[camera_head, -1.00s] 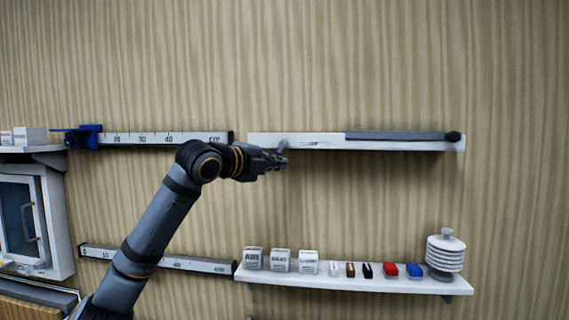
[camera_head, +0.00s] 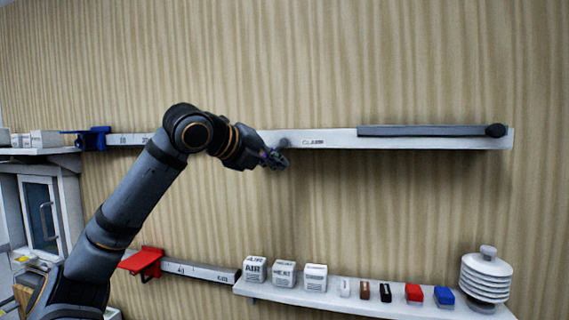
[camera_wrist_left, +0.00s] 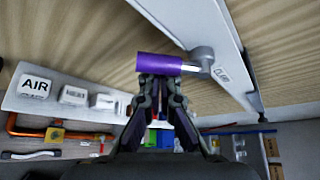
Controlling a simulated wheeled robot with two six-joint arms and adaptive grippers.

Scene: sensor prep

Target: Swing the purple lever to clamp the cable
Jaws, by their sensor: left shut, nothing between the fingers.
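The purple lever (camera_wrist_left: 160,65) shows in the left wrist view as a short cylinder on a thin light rod. The rod runs to a grey pivot (camera_wrist_left: 203,56) on the white clamp bar (camera_wrist_left: 190,20), marked with lettering. In the head view the bar (camera_head: 340,140) is fixed to the wall and the pivot (camera_head: 284,143) is at its left part. My left gripper (camera_head: 277,160) is just below the pivot there and largely hides the lever. In the wrist view my left fingertips (camera_wrist_left: 160,82) are shut and empty, right against the lever's near side; contact is unclear. I cannot make out the cable.
A dark grey strip (camera_head: 430,131) with a black knob (camera_head: 495,130) lies along the bar's right part. Below, a white shelf (camera_head: 330,298) holds labelled boxes, small coloured blocks and a ribbed white stack (camera_head: 486,275). A red bracket (camera_head: 141,262) is at lower left. The wall between is clear.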

